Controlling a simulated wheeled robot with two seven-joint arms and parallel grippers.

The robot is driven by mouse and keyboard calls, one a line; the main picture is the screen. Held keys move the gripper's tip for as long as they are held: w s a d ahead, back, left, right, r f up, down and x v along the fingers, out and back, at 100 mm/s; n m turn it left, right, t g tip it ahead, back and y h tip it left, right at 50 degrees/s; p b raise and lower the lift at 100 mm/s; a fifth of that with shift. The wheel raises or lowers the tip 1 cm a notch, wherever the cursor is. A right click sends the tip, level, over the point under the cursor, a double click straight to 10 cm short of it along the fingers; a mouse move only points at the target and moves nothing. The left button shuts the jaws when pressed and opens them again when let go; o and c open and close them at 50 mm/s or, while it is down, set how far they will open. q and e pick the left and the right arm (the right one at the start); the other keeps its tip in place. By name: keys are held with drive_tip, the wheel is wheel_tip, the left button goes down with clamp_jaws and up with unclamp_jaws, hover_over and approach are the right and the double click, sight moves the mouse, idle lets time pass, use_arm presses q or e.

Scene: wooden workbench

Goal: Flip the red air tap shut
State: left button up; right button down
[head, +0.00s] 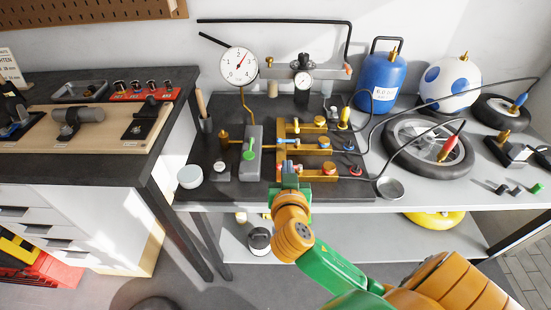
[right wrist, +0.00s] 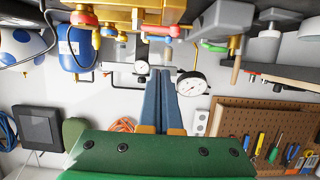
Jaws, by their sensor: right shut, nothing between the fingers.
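A red lever handle (right wrist: 158,31), which I take for the red air tap, shows near the top of the right wrist view, across the brass pipework. A blue handle tip (right wrist: 145,40) lies just below it. The brass manifold (head: 313,174) stands on the dark bench mat in the head view; my gripper hides part of its front left side, so the red tap's angle is unclear there. My right gripper (head: 290,168) is shut and empty at the front left of the manifold. Its fingers (right wrist: 160,72) point toward the taps, apparently apart from the red lever. My left gripper is out of view.
A green lever (head: 249,150) on a grey block stands left of the manifold, under a dial gauge (head: 239,66). A white bowl (head: 190,177) is further left. A ladle-like cup (head: 390,188), hoses and a wheel (head: 428,146) lie to the right.

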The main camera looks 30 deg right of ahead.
drive_tip(key=p+x, duration=0.1)
drive_tip(key=x, duration=0.8)
drive_tip(key=shift+d, duration=0.2)
drive_tip(key=shift+f, duration=0.35)
drive_tip(key=shift+s+a+f+p, duration=0.25)
drive_tip(key=shift+s+a+f, duration=0.2)
drive_tip(key=shift+s, duration=0.15)
drive_tip(key=shift+s+a+f+p, duration=0.25)
drive_tip(key=shift+s+a+f, duration=0.15)
drive_tip(key=shift+s, duration=0.25)
drive_tip(key=shift+w+f, duration=0.1)
